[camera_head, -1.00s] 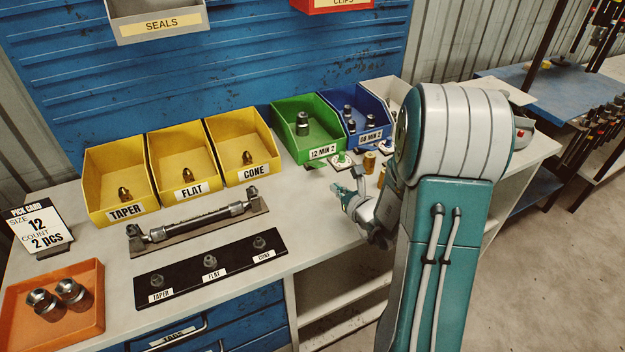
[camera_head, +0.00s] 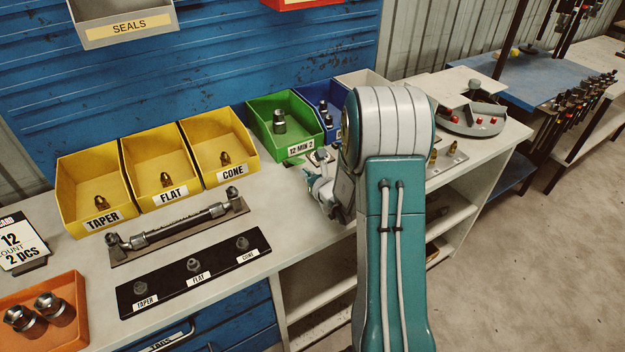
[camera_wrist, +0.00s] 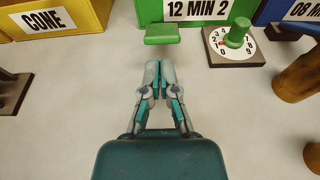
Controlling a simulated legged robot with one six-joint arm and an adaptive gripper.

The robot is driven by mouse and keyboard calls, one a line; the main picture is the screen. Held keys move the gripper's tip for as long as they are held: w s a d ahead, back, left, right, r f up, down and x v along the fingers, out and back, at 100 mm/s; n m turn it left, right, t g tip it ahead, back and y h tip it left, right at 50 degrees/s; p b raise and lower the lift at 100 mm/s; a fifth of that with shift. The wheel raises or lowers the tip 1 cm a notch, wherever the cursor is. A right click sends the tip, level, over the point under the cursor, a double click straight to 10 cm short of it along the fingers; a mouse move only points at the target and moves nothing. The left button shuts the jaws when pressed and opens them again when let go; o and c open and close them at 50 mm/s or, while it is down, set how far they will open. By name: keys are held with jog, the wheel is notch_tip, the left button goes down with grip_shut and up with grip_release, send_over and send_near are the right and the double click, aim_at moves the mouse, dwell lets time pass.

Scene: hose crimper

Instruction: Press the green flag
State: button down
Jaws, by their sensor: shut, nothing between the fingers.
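The green flag (camera_wrist: 162,34), a small flat green tab, stands in front of the green bin labelled 12 MIN 2 in the wrist view. My gripper (camera_wrist: 161,70) is shut and empty, its fingertips just below the flag in the picture with a small gap between. To the flag's right is a white dial plate with a green knob (camera_wrist: 238,33).
A blue bin (camera_head: 325,102) stands right of the green one, and yellow bins (camera_head: 165,160) stand to the left. A hose on a plate (camera_head: 180,230) and a black rack (camera_head: 195,270) lie left of my gripper. Brass cylinders (camera_wrist: 300,78) stand at right in the wrist view.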

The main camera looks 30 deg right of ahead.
jog(key=shift+w+d+f, duration=0.15)
jog(key=shift+w+d, duration=0.05)
jog(key=shift+w, duration=0.3)
jog(key=shift+w+d+f, duration=0.1)
jog(key=shift+w+d, duration=0.05)
jog(key=shift+w, duration=0.3)
jog(key=shift+a, duration=0.35)
